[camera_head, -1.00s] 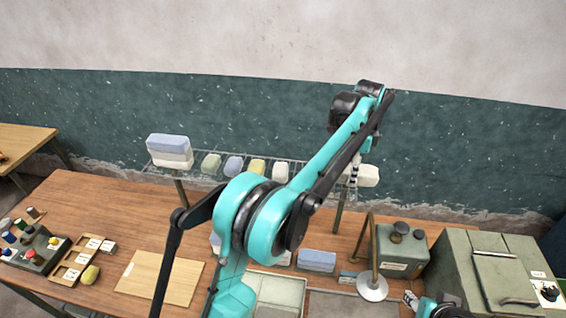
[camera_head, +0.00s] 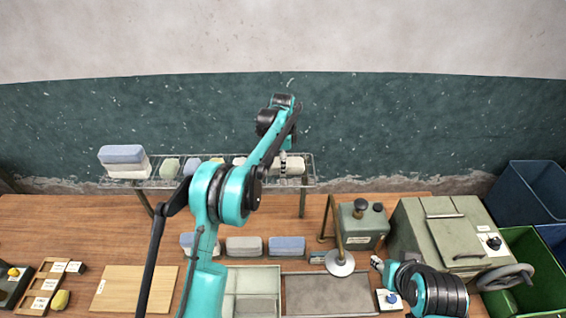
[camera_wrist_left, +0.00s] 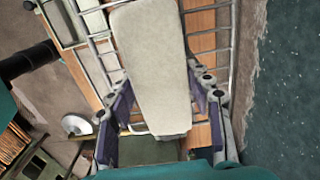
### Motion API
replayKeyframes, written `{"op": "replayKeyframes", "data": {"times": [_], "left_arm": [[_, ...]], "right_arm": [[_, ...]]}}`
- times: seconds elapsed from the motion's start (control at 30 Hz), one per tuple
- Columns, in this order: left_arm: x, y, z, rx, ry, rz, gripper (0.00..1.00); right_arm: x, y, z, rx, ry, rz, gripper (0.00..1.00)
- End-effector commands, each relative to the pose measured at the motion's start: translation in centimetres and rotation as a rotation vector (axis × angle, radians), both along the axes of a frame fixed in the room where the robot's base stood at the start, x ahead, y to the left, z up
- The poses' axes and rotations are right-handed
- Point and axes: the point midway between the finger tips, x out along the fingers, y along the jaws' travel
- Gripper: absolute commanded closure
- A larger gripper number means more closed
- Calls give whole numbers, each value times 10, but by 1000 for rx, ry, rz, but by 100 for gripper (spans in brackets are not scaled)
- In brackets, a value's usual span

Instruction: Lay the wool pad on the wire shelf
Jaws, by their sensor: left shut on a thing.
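The wool pad (camera_head: 292,166) is an off-white, rounded block in my left gripper (camera_head: 283,164). In the left wrist view the pad (camera_wrist_left: 152,65) lies lengthwise between the two fingers of my left gripper (camera_wrist_left: 160,112), which is shut on it. The pad is over the right end of the wire shelf (camera_head: 308,182); its bars (camera_wrist_left: 222,40) show on both sides of it. I cannot tell whether it touches the wires. My right gripper (camera_head: 378,263) is at the lower right, above the bench; its finger opening is unclear.
A blue-and-white stack (camera_head: 123,160) and several small coloured blocks stand along the shelf, partly behind my left arm. Below are more blocks (camera_head: 245,246), a grey tray (camera_head: 328,312), a lamp-like stand (camera_head: 339,263) and a green box (camera_head: 362,226). Bins stand at far right.

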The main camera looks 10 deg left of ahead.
Motion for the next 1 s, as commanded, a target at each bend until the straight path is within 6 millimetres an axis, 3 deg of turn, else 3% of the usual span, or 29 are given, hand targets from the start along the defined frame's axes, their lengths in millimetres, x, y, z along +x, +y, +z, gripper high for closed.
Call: {"op": "replayKeyframes", "data": {"times": [0.4,0.43,0.5,0.83,1.0], "left_arm": [[0,0,-8,0,0,0,76],[0,0,-8,0,0,0,47],[0,0,-7,0,0,0,29],[0,0,-5,0,0,0,29],[0,0,10,0,0,0,29]], "right_arm": [[0,0,-4,0,0,0,60],[0,0,-4,0,0,0,60],[0,0,-3,0,0,0,60],[0,0,-1,0,0,0,60],[0,0,-2,0,0,0,60]]}}
